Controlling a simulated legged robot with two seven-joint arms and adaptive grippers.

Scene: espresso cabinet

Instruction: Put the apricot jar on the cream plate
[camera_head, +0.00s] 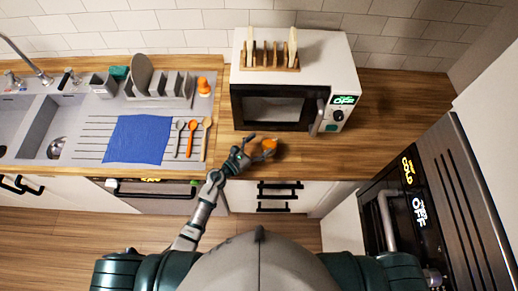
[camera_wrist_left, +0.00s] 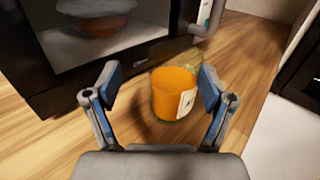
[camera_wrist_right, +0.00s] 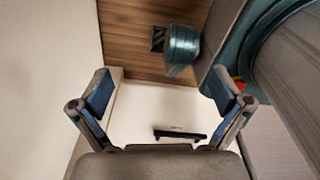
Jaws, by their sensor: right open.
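The orange apricot jar (camera_head: 269,145) stands on the wooden counter in front of the microwave. It also shows in the left wrist view (camera_wrist_left: 172,95), upright, with a pale label on its side. My left gripper (camera_head: 254,149) is open just left of the jar. In the left wrist view its fingers (camera_wrist_left: 160,75) are spread, with the jar ahead between them, closer to the right finger. My right gripper (camera_wrist_right: 158,86) is open and empty over the floor, away from the counter. I cannot make out a cream plate in any view.
A white microwave (camera_head: 280,108) stands close behind the jar, with a toast rack (camera_head: 268,58) on top. Spoons (camera_head: 190,138), a blue cloth (camera_head: 138,139) and a dish rack (camera_head: 165,88) lie to the left. The counter right of the microwave is clear.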

